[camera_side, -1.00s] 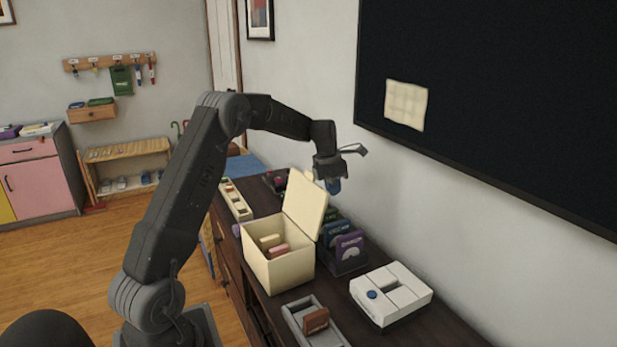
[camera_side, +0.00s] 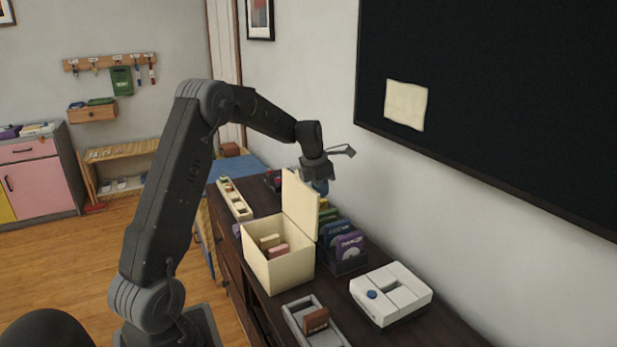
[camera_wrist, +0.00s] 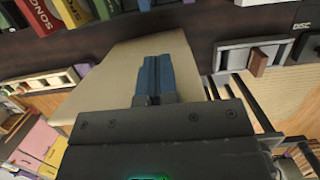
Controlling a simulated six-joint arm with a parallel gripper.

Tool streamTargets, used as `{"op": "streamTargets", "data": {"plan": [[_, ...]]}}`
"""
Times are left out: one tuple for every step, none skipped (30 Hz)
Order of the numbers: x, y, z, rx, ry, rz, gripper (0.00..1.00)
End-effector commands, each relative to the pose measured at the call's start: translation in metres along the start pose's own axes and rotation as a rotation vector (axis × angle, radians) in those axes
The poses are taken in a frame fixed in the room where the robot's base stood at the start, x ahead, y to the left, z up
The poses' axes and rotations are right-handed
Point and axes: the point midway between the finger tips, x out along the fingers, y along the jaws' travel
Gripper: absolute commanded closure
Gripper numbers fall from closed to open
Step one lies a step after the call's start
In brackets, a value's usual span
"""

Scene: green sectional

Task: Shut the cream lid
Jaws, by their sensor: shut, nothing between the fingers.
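The cream lid (camera_side: 301,205) stands nearly upright on the back edge of the cream box (camera_side: 283,268), so the box is open. Pink and tan blocks (camera_side: 275,247) show inside it. My gripper (camera_side: 321,187) is shut and empty, pointing down behind the lid near its upper edge. Its blue fingertips are partly hidden by the lid in the side view. In the wrist view the shut blue fingers (camera_wrist: 155,78) lie over a broad cream panel (camera_wrist: 105,78), which looks like the lid. I cannot tell whether they touch it.
A rack of dark sleeves (camera_side: 346,246) stands right behind the box, near the wall. A white device (camera_side: 391,293) and a grey tray with a brown block (camera_side: 316,320) are in front. A long cream tray (camera_side: 235,200) lies to the left.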

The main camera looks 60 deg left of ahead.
Motion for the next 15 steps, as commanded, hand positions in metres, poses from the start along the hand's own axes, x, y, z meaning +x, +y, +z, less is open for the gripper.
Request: {"op": "streamTargets", "data": {"plan": [[0.007,-0.001,-0.009,-0.004,0.02,-0.011,1.0],[0.007,-0.001,-0.01,-0.004,0.019,-0.011,1.0],[0.007,-0.001,-0.012,-0.004,0.019,-0.01,1.0],[0.006,-0.002,-0.013,-0.004,0.02,-0.011,1.0],[0.006,-0.002,-0.015,-0.005,0.02,-0.011,1.0],[0.006,-0.002,-0.016,-0.005,0.02,-0.011,1.0],[0.006,-0.002,-0.018,-0.005,0.02,-0.011,1.0],[0.005,-0.002,-0.019,-0.004,0.02,-0.011,1.0],[0.005,-0.002,-0.021,-0.004,0.02,-0.011,1.0],[0.004,-0.002,-0.022,-0.004,0.02,-0.011,1.0],[0.004,-0.002,-0.024,-0.004,0.02,-0.011,1.0],[0.004,-0.002,-0.025,-0.003,0.02,-0.011,1.0],[0.004,-0.002,-0.027,-0.003,0.02,-0.011,1.0],[0.003,-0.003,-0.029,-0.003,0.02,-0.011,1.0],[0.003,-0.003,-0.03,-0.003,0.02,-0.011,1.0]]}}
